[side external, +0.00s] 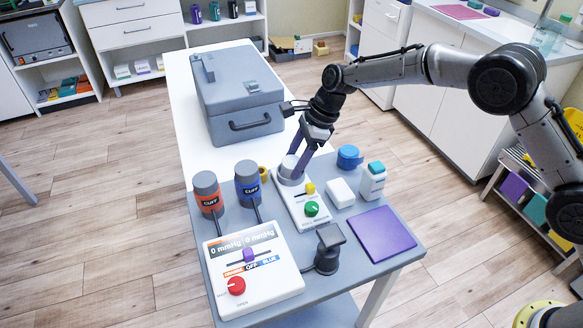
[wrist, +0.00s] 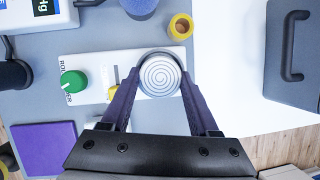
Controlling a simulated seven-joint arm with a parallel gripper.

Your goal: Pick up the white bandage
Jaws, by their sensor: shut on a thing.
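The white bandage (wrist: 159,74) is a round roll with a spiral on its top face, seen in the wrist view. It also shows in the side view (side external: 290,172) at the far end of a white roller device (side external: 292,200) with a green knob. My gripper (wrist: 160,82) has a purple finger on each side of the roll and is shut on it. In the side view my gripper (side external: 302,168) reaches down to the roll from above, with the fingers tilted. I cannot tell whether the roll touches the device; its underside is hidden.
Close by are a yellow ring (wrist: 180,27), a blue roll (side external: 349,157), a white block (side external: 340,192) and a teal-capped bottle (side external: 372,181). The orange cuff (side external: 208,195) and blue cuff (side external: 248,184) stand left. A grey case (side external: 238,98) stands behind; a purple pad (side external: 367,233) lies front right.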

